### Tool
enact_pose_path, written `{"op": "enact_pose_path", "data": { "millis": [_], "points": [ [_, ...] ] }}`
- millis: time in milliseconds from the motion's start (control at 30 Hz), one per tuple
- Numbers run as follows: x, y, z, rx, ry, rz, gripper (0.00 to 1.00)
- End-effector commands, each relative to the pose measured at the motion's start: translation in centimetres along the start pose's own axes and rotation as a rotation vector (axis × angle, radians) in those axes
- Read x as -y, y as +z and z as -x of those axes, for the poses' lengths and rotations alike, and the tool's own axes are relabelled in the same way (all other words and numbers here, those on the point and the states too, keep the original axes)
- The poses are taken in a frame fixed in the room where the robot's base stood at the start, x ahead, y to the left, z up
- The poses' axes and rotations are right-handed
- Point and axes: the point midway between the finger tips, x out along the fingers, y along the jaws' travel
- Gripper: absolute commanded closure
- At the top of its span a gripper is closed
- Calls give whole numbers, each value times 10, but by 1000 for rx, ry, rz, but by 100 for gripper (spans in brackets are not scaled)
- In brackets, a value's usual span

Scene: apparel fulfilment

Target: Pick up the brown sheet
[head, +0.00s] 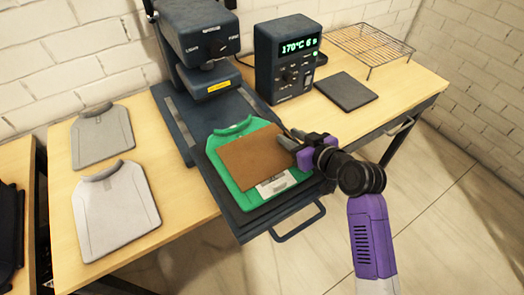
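The brown sheet (247,162) is a flat, roughly rectangular piece lying over a green shirt (225,178) on the lower plate of the dark heat press. A white printed patch (276,184) shows partly below the sheet's lower right edge. My gripper (289,138) reaches in from the right, and its fingertips are at the sheet's right edge. The fingers are small and dark here, so I cannot tell whether they are open or closed on the sheet. The sheet appears to rest on the shirt.
The press head (200,40) stands behind the plate, with a handle (298,222) at the front. A control box (287,58) reads 170°C. A dark pad (346,92) and wire rack (366,45) are at right. Two grey shirts (117,210) (102,136) lie at left on the wooden table.

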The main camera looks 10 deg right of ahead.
Motion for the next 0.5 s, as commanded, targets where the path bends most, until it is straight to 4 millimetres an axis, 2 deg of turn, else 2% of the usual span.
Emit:
{"op": "enact_pose_path", "data": {
  "millis": [67,200,233,500],
  "points": [
    [0,0,0,0,0,0,70],
    [0,0,0,0,0,0,98],
    [0,0,0,0,0,0,100],
    [0,0,0,0,0,0,100]
  ]
}}
